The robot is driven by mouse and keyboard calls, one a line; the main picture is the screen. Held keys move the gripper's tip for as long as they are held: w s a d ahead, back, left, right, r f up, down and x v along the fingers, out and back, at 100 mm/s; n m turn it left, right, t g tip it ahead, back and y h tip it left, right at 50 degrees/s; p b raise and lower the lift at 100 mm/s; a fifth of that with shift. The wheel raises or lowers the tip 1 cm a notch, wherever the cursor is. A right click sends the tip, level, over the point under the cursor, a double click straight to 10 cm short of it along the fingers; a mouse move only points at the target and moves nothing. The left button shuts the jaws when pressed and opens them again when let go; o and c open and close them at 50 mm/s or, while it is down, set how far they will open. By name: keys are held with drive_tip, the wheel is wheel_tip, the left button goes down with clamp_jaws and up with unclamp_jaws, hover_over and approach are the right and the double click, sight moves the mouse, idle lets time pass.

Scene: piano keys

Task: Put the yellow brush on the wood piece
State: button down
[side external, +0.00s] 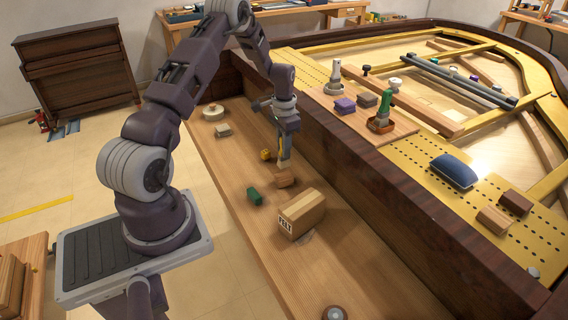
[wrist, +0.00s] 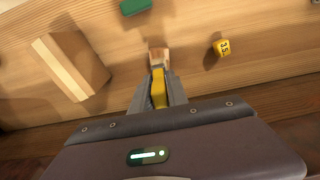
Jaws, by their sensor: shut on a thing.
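My gripper (side external: 284,158) points down over the wooden shelf and is shut on the yellow brush. The brush shows as a yellow strip between the fingers in the wrist view (wrist: 158,88), and much of it is hidden by them. The wood piece (side external: 284,178), a small brown block, lies on the shelf just in front of the fingers in the side view. In the wrist view a brown block (wrist: 158,56) appears just beyond the fingertips. I cannot tell whether the brush touches it.
A cardboard box (side external: 302,212) and a green block (side external: 254,195) lie near the wood piece. A small yellow item (side external: 265,154) is beside the gripper; it shows numbers in the wrist view (wrist: 221,47). The dark piano wall (side external: 350,165) rises along the shelf's right side.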

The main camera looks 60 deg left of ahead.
sight(282, 163)
wheel_tip(282, 163, down, 4)
drive_tip(key=shift+f, duration=0.15)
drive_tip(key=shift+f, duration=0.15)
drive_tip(key=c, duration=1.3)
unclamp_jaws()
